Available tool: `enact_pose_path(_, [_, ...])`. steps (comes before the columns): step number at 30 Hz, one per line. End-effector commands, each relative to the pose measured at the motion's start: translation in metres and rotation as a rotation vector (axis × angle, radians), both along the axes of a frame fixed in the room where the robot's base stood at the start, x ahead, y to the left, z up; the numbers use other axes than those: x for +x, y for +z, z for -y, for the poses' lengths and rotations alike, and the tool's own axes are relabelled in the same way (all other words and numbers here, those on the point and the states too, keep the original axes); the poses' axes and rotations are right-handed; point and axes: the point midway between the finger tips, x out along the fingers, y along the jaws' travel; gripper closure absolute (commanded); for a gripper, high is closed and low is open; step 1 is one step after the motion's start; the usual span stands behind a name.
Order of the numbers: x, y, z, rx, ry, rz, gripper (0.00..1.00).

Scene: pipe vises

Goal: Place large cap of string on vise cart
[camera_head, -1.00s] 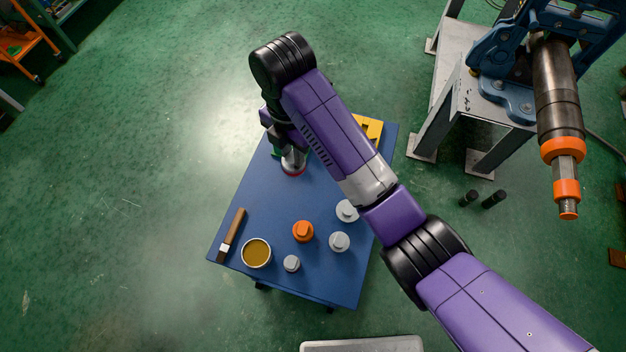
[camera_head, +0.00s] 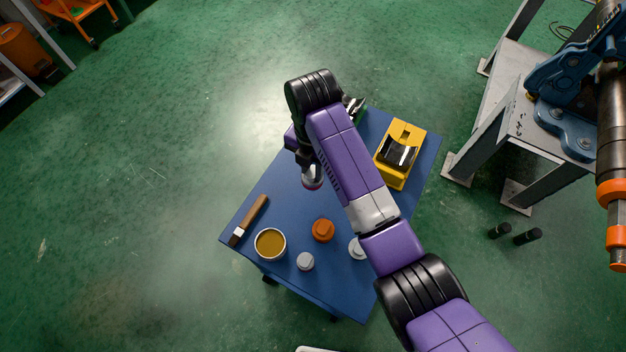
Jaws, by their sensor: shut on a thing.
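My gripper (camera_head: 306,158) is over the middle of the blue-topped cart (camera_head: 290,205), partly hidden by my purple arm. The string (camera_head: 610,130), a dark pipe with orange bands, lies in a blue vise (camera_head: 565,100) at the right edge.
On the cart are an orange cap (camera_head: 323,230), grey caps (camera_head: 305,261) (camera_head: 357,249), an amber-filled tin (camera_head: 270,243), a brush-like tool (camera_head: 248,221) and a yellow device (camera_head: 400,155). Two black cylinders (camera_head: 513,234) are on the green floor. Some cart top left of the gripper is clear.

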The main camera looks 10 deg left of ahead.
Motion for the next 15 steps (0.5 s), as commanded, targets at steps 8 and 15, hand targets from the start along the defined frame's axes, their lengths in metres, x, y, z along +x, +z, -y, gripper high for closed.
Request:
enact_pose_path(8, [0.000,-0.029,0.000,-0.001,-0.001,0.000,1.00])
enact_pose_path(15, [0.000,-0.059,0.000,-0.001,-0.001,-0.001,1.00])
